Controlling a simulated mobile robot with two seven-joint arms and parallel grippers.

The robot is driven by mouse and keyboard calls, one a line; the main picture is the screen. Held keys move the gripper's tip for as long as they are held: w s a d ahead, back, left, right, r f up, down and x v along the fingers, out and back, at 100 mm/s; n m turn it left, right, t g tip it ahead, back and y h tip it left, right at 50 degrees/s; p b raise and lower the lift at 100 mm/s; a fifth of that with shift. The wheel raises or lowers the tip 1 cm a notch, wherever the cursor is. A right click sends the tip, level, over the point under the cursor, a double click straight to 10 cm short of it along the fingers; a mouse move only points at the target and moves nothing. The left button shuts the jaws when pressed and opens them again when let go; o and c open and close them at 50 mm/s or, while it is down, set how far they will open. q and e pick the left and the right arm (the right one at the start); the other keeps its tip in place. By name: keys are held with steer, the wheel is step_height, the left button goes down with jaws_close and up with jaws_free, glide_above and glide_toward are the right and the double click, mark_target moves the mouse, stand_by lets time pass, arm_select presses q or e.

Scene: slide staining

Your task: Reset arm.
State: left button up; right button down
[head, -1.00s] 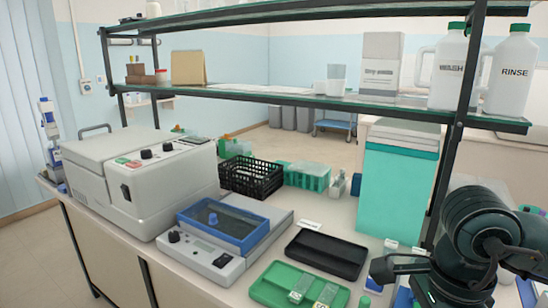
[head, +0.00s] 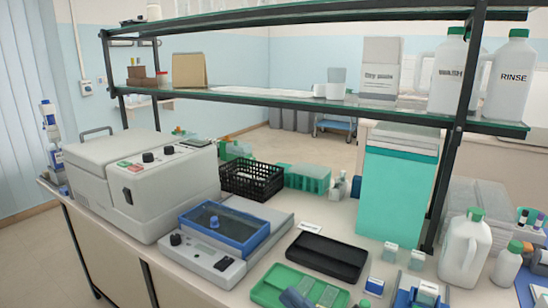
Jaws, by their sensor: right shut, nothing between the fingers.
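Only a small dark grey-blue piece of my right gripper (head: 295,298) shows, at the bottom edge of the head view. It overlaps the near part of the green tray (head: 262,292) in the picture; I cannot tell whether it touches it. The gripper is shut with nothing held, and most of it is cut off by the frame. Pale slide-like pieces lie in the green tray, partly hidden by the gripper. My left gripper is not in view.
A black tray (head: 327,257) lies behind the green one. A blue-topped device (head: 215,262) and a large grey machine (head: 150,180) stand to the left. A white jug (head: 465,250) and a small bottle (head: 506,265) stand at right, beneath the shelf (head: 300,98).

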steer(key=d+f+m+t+h, duration=0.1)
steer(key=d+f+m+h, duration=0.3)
steer(key=f+m+h, duration=0.4)
steer(key=d+f+m+h, duration=0.45)
steer(key=f+m, duration=0.25)
steer(key=f, duration=0.4)
steer(key=s+d+f+m+g+h, duration=0.2)
steer(key=s+f+m+g+h, duration=0.1)
steer(key=s+f, duration=0.6)
step_height(320, 180, down, 2)
steer(key=shift+d+f+m+g, duration=0.2)
steer(key=shift+m+g, duration=0.3)
steer(key=shift+g, duration=0.4)
